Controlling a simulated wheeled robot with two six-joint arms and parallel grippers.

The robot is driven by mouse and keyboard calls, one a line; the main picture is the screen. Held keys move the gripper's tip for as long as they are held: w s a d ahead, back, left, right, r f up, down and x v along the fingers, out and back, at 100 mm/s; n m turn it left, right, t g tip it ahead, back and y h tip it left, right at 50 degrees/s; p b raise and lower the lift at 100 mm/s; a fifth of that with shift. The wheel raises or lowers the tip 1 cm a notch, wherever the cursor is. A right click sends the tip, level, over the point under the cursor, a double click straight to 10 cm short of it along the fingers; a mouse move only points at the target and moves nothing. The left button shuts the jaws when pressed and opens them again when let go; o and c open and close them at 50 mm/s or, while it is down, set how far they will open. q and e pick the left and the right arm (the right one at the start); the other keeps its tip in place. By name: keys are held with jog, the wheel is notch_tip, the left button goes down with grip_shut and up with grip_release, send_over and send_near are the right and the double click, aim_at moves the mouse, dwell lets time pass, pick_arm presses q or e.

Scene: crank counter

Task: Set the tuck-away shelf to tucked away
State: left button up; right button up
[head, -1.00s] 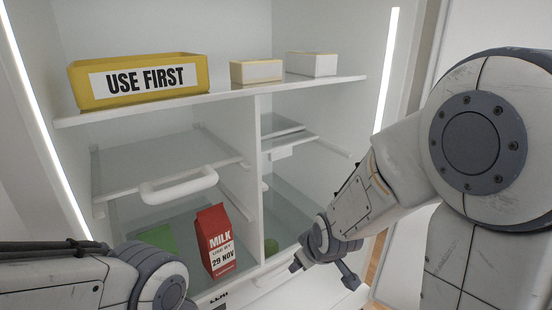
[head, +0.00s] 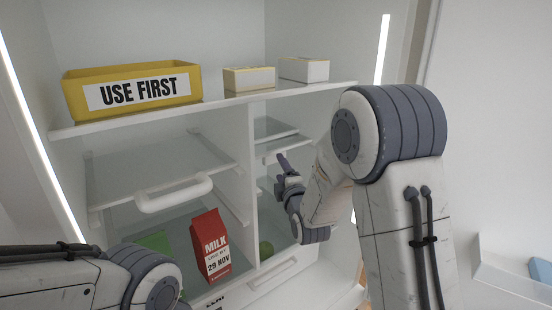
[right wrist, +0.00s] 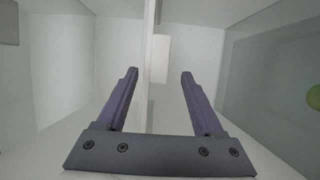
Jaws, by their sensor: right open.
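The tuck-away shelf (head: 290,146) is a glass pane with a white front edge in the right compartment of the fridge. A small white tab (head: 270,158) hangs from its front edge. My right gripper (head: 282,165) is open just in front of and below that edge, partly hiding it. In the right wrist view, my right gripper's fingers (right wrist: 158,75) stand apart, one on each side of the thin white shelf edge (right wrist: 148,60), with the tab (right wrist: 160,60) between them; I cannot tell whether they touch. My left gripper is out of view; only my left arm shows.
A yellow USE FIRST bin (head: 130,90) and two small boxes (head: 249,77) stand on the upper shelf (head: 215,97). A left shelf with a white handle (head: 173,193) sits beside the divider (head: 247,180). A red milk carton (head: 211,246) and a green round item (head: 265,249) stand lower.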

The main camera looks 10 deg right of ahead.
aim_at(275, 160)
jog(key=w+p, duration=0.1)
jog(key=w, duration=0.3)
jog(key=shift+w+r, duration=0.15)
jog(key=shift+w, duration=0.1)
jog(key=shift+w+p, duration=0.3)
jog(key=shift+w, duration=0.4)
jog(key=shift+f, duration=0.2)
grip_shut()
jog(key=shift+f, duration=0.1)
